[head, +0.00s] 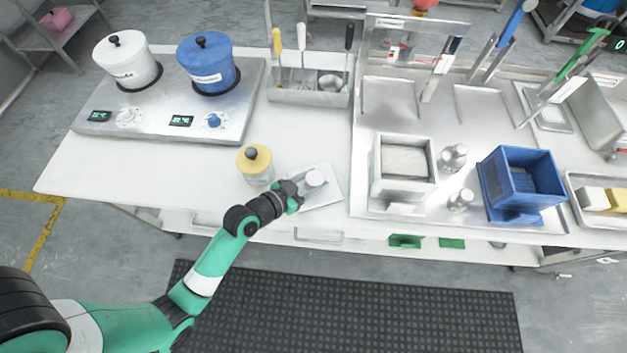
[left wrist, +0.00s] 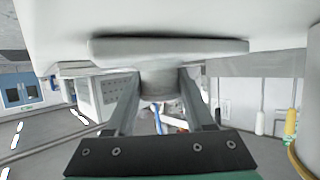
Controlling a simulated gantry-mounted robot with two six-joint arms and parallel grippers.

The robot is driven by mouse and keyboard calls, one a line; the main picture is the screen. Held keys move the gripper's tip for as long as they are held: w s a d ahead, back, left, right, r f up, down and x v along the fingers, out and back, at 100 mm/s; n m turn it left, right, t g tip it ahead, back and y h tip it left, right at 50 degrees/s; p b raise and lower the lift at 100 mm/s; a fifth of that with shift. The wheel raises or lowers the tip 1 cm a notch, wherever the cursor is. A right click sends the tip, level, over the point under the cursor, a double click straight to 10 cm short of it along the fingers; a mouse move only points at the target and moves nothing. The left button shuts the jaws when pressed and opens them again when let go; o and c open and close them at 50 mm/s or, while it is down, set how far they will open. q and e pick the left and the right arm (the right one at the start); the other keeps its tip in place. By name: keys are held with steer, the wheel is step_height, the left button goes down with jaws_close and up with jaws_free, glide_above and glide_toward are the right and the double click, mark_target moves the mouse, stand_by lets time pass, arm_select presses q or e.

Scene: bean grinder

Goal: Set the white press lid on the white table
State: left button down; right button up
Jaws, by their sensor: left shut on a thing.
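The white press lid (head: 328,190) is a flat square plate with a round knob. In the head view it lies level at the front of the white table (head: 215,155), right of a yellow-lidded jar. My left gripper (head: 303,189) reaches it from the front left and is shut on its knob. In the left wrist view the lid (left wrist: 205,50) lies just against or very close to a white surface, with a dark shadow line along its edge; I cannot tell whether it touches. The fingers (left wrist: 160,88) stand on either side of the knob. My right gripper is not in view.
The yellow-lidded jar (head: 254,168) stands close to the left of my gripper. An open white press box (head: 405,185) and a blue one (head: 522,190) stand on the metal tray to the right. A utensil holder (head: 300,97) is behind.

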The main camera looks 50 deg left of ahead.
arm_select(q)
steer(key=shift+f, duration=0.1)
steer(key=shift+c, duration=1.4)
jaws_free()
steer(key=shift+s+r, duration=0.15)
steer(key=shift+r, duration=0.1)
steer(key=p+v, duration=0.2)
steer(key=v, duration=0.9)
steer(key=shift+s+d+r, duration=0.1)
steer(key=shift+s+r, duration=0.05)
steer(key=shift+s, duration=0.2)
